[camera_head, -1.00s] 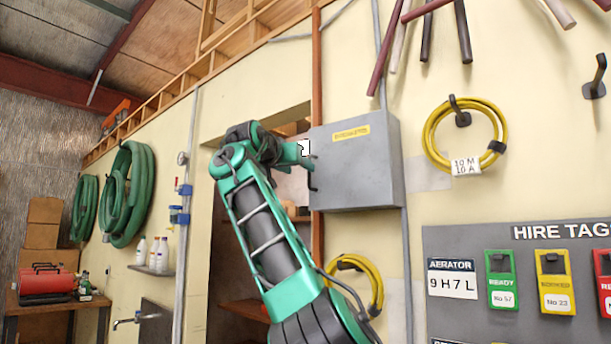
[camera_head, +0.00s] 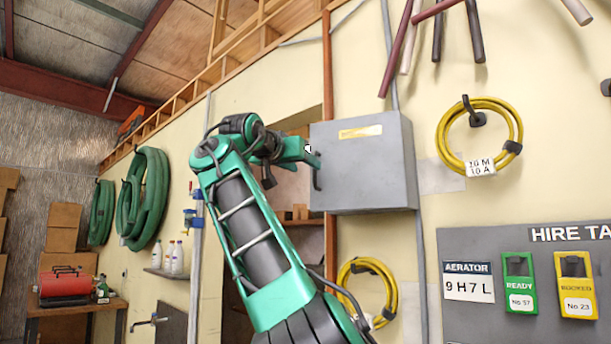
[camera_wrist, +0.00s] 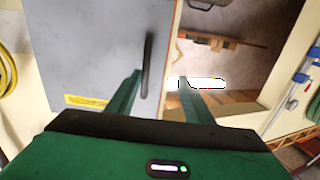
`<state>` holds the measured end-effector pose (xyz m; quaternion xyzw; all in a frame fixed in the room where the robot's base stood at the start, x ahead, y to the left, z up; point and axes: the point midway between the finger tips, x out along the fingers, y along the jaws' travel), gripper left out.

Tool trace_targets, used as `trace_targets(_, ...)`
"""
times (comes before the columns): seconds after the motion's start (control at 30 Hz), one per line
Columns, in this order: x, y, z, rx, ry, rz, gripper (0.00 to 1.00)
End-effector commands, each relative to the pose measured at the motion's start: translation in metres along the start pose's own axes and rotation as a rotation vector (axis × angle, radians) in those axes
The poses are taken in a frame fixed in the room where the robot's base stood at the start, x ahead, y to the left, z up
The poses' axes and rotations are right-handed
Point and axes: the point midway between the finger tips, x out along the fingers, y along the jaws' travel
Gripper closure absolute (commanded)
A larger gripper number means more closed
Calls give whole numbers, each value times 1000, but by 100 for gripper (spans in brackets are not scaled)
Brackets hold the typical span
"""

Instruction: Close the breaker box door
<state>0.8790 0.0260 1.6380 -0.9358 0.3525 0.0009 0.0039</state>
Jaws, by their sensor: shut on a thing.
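The breaker box (camera_head: 408,165) is a grey metal box on the cream wall. Its flat grey door (camera_head: 360,175) with a yellow label faces me, and it looks flush or nearly flush with the box; I cannot see a clear gap. The dark upright door handle (camera_head: 317,180) is at the door's left edge. My gripper (camera_head: 314,160) is at this handle. In the wrist view the handle (camera_wrist: 148,62) stands between the fingertips of my gripper (camera_wrist: 160,78), closer to the left finger. The exact contact is hard to see.
An open doorway with shelves (camera_head: 295,213) lies left of the box. A yellow cable coil (camera_head: 465,140) hangs to the right, another (camera_head: 385,300) below. A hire tag board (camera_head: 470,240) is at lower right. Green hoses (camera_head: 150,195) hang at left.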

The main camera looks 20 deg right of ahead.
Motion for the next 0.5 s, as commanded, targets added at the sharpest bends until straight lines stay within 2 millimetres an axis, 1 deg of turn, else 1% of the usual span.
trace_targets(0.03, -13, -11, 2, -11, 3, -20, 69)
trace_targets(0.2, -32, -11, 1, -12, 4, -20, 59)
trace_targets(0.33, -41, -12, 1, -13, 5, -20, 51)
trace_targets(0.5, -44, -12, 1, -11, 5, -20, 47)
